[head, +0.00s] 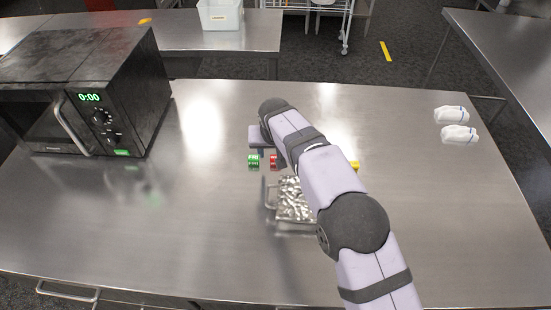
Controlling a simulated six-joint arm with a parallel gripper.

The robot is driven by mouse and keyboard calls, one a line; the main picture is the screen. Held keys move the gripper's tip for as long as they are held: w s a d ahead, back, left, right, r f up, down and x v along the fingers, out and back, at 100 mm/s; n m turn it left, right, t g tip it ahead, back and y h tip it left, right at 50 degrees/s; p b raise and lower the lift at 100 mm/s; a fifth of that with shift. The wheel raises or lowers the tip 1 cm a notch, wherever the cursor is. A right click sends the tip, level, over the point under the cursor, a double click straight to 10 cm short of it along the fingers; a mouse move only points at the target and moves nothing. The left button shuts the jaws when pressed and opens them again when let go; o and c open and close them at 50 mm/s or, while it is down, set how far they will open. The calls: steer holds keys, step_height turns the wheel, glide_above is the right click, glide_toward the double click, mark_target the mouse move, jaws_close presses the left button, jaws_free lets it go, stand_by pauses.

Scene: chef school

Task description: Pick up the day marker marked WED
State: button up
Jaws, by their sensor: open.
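Several small coloured markers stand in a row on the steel table: a green one (254,161), a red one (273,161) and a yellow one (355,165). Their lettering is too small to read, so I cannot tell which is marked WED. My arm covers the stretch between the red and yellow markers and may hide others. My gripper (261,151) is open, just above and behind the green and red markers in the head view. Its fingertips are small and partly hidden, and I see nothing held in it.
A black microwave (85,85) stands at the left. Two white bundles (458,134) lie at the right. The table (220,240) is clear at front left.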

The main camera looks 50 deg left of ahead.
mark_target(275, 157)
steer(key=shift+p+x, duration=1.05)
steer(key=shift+x, duration=1.2)
steer(key=shift+w+d+r, duration=0.1)
steer(key=c, duration=1.1)
